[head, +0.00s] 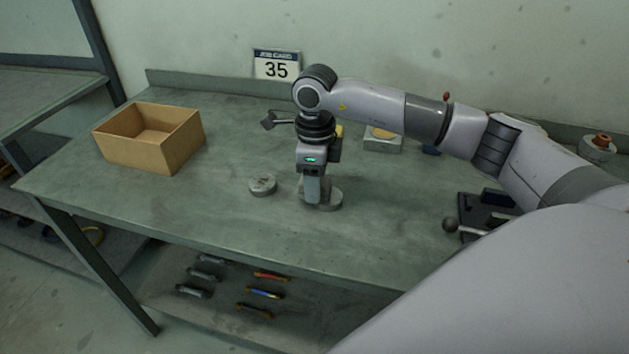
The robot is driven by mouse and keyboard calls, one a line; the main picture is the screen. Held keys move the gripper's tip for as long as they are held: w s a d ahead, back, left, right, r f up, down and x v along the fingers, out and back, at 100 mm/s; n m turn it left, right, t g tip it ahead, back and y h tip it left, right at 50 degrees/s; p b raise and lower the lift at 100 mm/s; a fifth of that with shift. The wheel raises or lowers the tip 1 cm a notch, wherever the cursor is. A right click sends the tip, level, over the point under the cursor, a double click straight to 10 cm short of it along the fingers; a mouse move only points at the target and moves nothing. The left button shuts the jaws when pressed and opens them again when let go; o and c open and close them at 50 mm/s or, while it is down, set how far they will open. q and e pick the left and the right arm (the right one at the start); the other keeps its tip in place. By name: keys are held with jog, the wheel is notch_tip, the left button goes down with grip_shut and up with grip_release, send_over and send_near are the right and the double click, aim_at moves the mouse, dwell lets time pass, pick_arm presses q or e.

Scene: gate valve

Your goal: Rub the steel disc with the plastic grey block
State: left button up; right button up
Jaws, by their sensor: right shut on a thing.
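My right gripper (311,190) points down over the middle of the bench. It is shut on a grey piece, apparently the plastic grey block, mostly hidden by the fingers. A flat, round grey disc (334,197) lies on the bench directly under and around the fingertips. I cannot tell whether the held piece touches it. A second round grey disc (262,184) lies on the bench just left of the gripper. I cannot tell for certain which of the two is the steel disc. My left gripper is not in view.
An open cardboard box (150,140) stands at the bench's left. A light block with a yellowish top (383,138) is behind my right arm. A dark fixture with a ball knob (478,215) sits at right. A "35" card (276,66) stands at the back.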

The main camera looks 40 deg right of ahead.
notch_tip(320, 180, up, 6)
jog(key=p, duration=0.3)
jog(key=shift+w+p, duration=0.15)
jog(key=shift+p, duration=0.15)
jog(key=shift+a+r, duration=0.1)
jog(key=shift+r, duration=1)
